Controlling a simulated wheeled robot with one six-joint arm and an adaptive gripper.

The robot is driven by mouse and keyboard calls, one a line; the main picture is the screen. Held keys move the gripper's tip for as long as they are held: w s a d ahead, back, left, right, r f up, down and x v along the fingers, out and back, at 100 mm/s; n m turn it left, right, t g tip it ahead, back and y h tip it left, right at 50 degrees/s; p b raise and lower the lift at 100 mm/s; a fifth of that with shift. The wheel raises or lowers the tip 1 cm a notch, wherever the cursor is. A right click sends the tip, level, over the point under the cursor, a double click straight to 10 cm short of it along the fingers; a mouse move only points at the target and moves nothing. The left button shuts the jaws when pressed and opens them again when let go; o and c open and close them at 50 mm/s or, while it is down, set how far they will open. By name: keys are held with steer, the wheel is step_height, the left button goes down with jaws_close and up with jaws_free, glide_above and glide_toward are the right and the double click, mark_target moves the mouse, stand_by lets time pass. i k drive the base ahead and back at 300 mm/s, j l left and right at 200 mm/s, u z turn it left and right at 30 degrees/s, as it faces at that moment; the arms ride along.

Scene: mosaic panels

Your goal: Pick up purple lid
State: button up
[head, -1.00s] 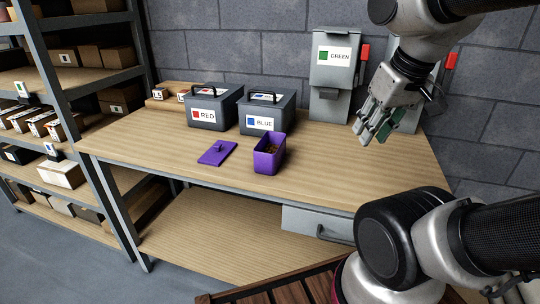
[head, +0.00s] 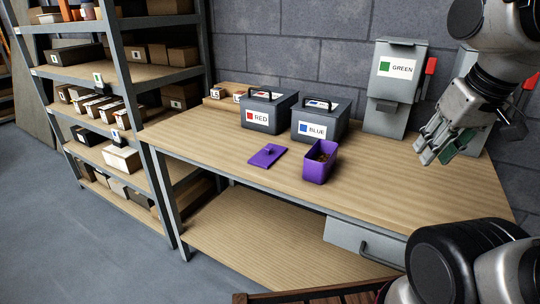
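The purple lid (head: 268,155) lies flat on the wooden workbench, with a small knob on top. Just right of it stands an open purple box (head: 319,163) with brownish contents inside. My gripper (head: 436,157) hangs above the right part of the bench, well to the right of the lid and box, and touches neither. Its fingers point down and left, with greenish pads. The fingers look apart with nothing between them.
Grey boxes labelled RED (head: 270,112) and BLUE (head: 320,118) stand behind the lid. A grey GREEN dispenser (head: 396,90) is against the wall. Shelves with cartons (head: 120,158) stand at the left. The bench (head: 228,165) is clear left of the lid and along its front.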

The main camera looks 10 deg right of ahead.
mark_target(265, 158)
steer(key=i+j+z, duration=0.2)
steer(key=j, duration=0.15)
steer(key=i+j+z, duration=0.2)
steer(key=j, duration=0.2)
steer(key=j+z, duration=0.2)
steer(key=j, duration=0.2)
steer(key=i+j+z, duration=0.25)
steer(key=j, duration=0.2)
steer(key=k, duration=0.1)
